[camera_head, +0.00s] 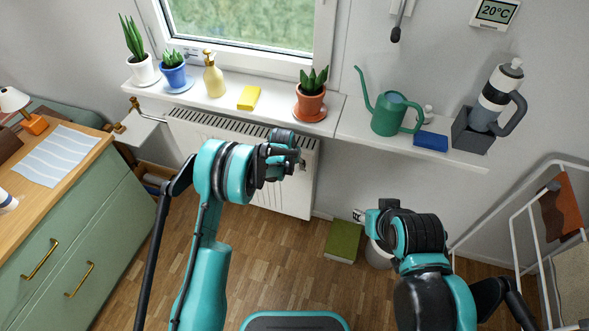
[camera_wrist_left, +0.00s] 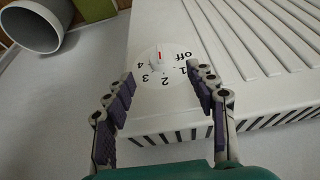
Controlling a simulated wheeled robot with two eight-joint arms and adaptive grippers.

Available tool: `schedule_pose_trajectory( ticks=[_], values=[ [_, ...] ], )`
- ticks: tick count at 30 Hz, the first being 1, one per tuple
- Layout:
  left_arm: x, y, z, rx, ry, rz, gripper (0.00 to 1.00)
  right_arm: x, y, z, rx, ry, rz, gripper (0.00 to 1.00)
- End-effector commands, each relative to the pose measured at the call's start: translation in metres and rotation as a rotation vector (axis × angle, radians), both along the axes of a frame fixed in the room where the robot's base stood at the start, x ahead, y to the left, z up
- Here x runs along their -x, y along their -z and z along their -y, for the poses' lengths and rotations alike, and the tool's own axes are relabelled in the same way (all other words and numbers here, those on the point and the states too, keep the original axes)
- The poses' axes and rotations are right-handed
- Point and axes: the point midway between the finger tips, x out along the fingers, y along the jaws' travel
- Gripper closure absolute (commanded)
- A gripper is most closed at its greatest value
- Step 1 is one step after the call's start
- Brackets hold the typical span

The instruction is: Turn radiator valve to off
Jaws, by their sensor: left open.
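The white radiator (camera_head: 285,195) hangs below the window sill. Its valve dial (camera_wrist_left: 158,62) shows in the left wrist view, with a small white knob, a red mark and the labels 1, 2, 3, 4 and off. The red mark points up in that picture, not at the off label. My left gripper (camera_head: 297,159) is at the radiator's right end and hides the valve in the head view. In the wrist view its fingers (camera_wrist_left: 160,100) are spread, empty, with the dial beyond and between them. My right gripper (camera_head: 373,222) is low on the right, away from the radiator; its fingers are unclear.
The sill (camera_head: 352,128) above holds potted plants, a spray bottle (camera_head: 213,75), a yellow sponge (camera_head: 248,97) and a green watering can (camera_head: 390,115). A green book (camera_head: 343,241) and a bin (camera_wrist_left: 35,24) stand on the floor. A green cabinet (camera_head: 85,235) is left, a rack (camera_head: 530,235) right.

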Motion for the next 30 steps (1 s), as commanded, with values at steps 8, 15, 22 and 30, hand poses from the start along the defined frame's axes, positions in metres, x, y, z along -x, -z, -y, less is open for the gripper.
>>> schedule_pose_trajectory(
  ticks=[8,15,22,30],
  values=[
    [-0.016,0.045,0.005,0.000,-0.001,0.000,0.44,0.000,0.021,0.000,0.000,0.000,0.000,0.60],
    [-0.025,0.065,0.008,0.001,-0.001,0.001,0.44,0.000,0.030,0.000,0.000,0.000,0.000,0.60],
    [-0.026,0.066,0.008,0.001,-0.001,0.001,0.44,0.000,0.029,0.000,0.000,0.000,0.000,0.60],
    [-0.026,0.066,0.008,0.001,-0.001,0.001,0.94,0.000,0.029,0.000,0.000,0.000,0.000,0.60]
  ],
)
